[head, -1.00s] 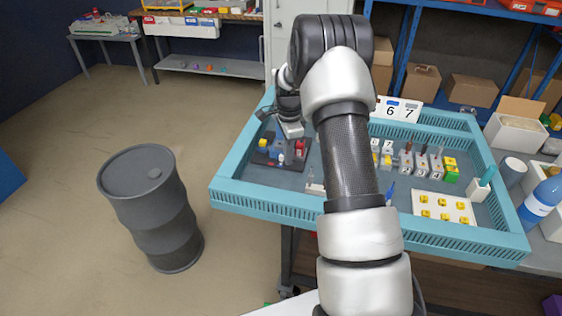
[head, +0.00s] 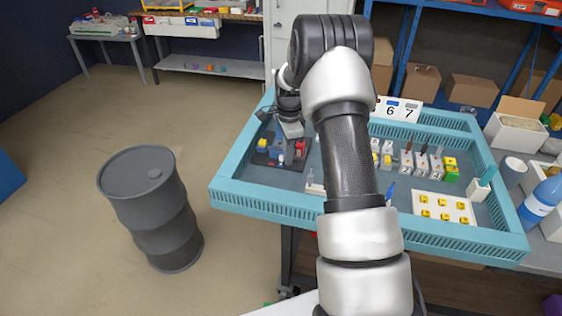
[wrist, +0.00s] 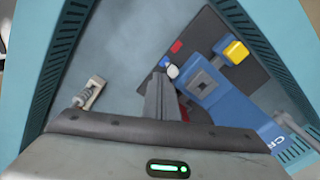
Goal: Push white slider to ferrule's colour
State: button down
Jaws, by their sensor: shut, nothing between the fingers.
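A black board (wrist: 215,45) lies in the left part of the tray. On it a small white knob (wrist: 172,71), perhaps the white slider, sits between a blue patch (wrist: 164,61) and a red patch (wrist: 176,47). The knob also shows in the head view (head: 281,158). My gripper (wrist: 160,82) is shut and empty, its fingertips just beside the knob in the wrist view; I cannot tell whether they touch. In the head view my gripper (head: 293,140) is over the board. No ferrule can be made out with certainty.
A small pale fixture (wrist: 90,93) lies left. The teal tray rim (head: 225,190) borders the area. Numbered blocks (head: 422,163) stand farther right.

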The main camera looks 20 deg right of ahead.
aim_at(279, 165)
jog(key=shift+f, duration=0.15)
jog(key=shift+s+f+b, duration=0.2)
jog(key=shift+f+b, duration=0.25)
jog(key=shift+f, duration=0.2)
jog(key=shift+w+a, duration=0.55)
jog(key=shift+a, duration=0.35)
jog(key=shift+w+a, duration=0.5)
jog(key=shift+a, duration=0.35)
jog(key=shift+s+d+f, duration=0.1)
jog(key=shift+s+d, duration=0.25)
jog(key=shift+d, duration=0.05)
jog(key=shift+w+d+r+p, duration=0.1)
jog(key=shift+d+r+p, duration=0.1)
jog(key=shift+r+p, duration=1.3)
jog(key=shift+d+r+p, duration=0.15)
jog(key=shift+r+p, duration=0.5)
jog(key=shift+r, duration=1.55)
